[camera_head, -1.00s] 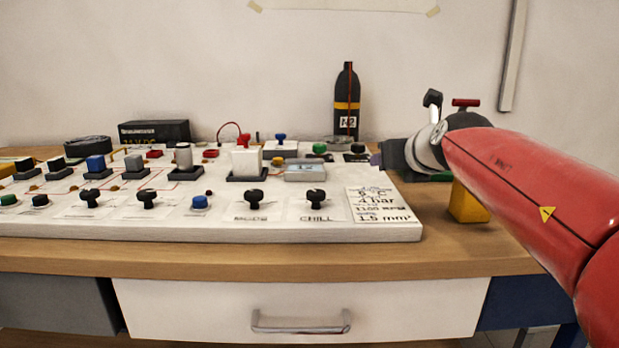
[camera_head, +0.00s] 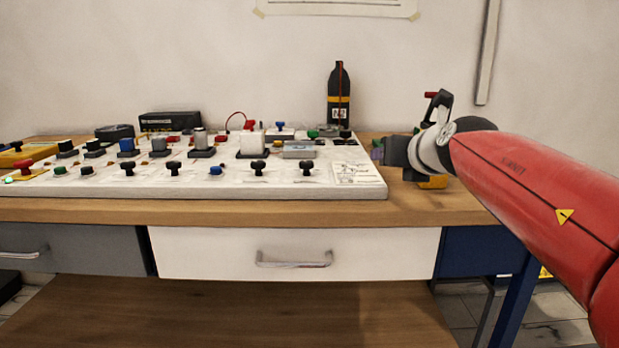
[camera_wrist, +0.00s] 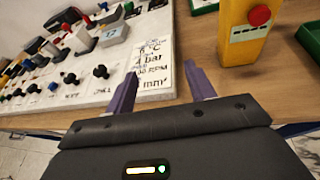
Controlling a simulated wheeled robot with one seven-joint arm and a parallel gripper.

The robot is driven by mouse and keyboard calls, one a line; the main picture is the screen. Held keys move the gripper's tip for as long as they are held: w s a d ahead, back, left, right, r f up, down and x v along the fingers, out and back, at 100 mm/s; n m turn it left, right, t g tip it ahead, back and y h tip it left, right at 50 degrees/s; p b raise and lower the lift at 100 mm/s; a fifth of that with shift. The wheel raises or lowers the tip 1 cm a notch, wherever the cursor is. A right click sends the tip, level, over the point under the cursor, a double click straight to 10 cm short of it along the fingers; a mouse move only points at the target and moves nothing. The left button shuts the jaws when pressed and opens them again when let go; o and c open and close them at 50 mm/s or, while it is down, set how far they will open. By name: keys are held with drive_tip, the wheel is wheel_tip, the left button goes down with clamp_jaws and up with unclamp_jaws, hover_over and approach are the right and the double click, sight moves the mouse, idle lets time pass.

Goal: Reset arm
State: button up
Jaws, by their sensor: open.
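My red arm (camera_head: 535,185) reaches in from the right in the head view. My gripper (camera_head: 378,151) is at the right end of the white control panel (camera_head: 200,188), above the wooden bench. In the wrist view my gripper (camera_wrist: 162,88) shows two purple fingers spread apart with nothing between them. The left finger is by the panel's label corner (camera_wrist: 150,62); the right finger is over bare wood. I cannot tell whether the left finger touches the panel.
A yellow box with a red button (camera_wrist: 248,35) stands right of the fingers, with a green tray (camera_wrist: 310,38) beyond. A black bottle (camera_head: 339,100) stands at the back. The white drawer (camera_head: 295,250) is below the bench top. Bare wood (camera_wrist: 192,45) lies right of the panel.

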drive_tip(key=s+d+r+m+t+h, duration=0.1)
drive_tip(key=s+d+m+t+h, duration=0.35)
drive_tip(key=m, duration=1.25)
drive_tip(key=s+d+f+m+g+h, duration=0.3)
drive_tip(key=s+d+f+m+g, duration=0.15)
drive_tip(key=s+f+m, duration=0.5)
drive_tip(key=s+a+f+m+g+y, duration=0.2)
drive_tip(key=s+a+f+m+g, duration=0.2)
drive_tip(key=s+f, duration=0.3)
drive_tip(key=s+a+f+m+g+y, duration=0.3)
drive_tip(key=s+a+f+m+g, duration=0.1)
drive_tip(key=s+f, duration=0.4)
wheel_tip(320, 180, down, 2)
drive_tip(key=shift+a+f+m, duration=0.25)
drive_tip(key=shift+a+m, duration=0.55)
drive_tip(key=shift+m, duration=0.15)
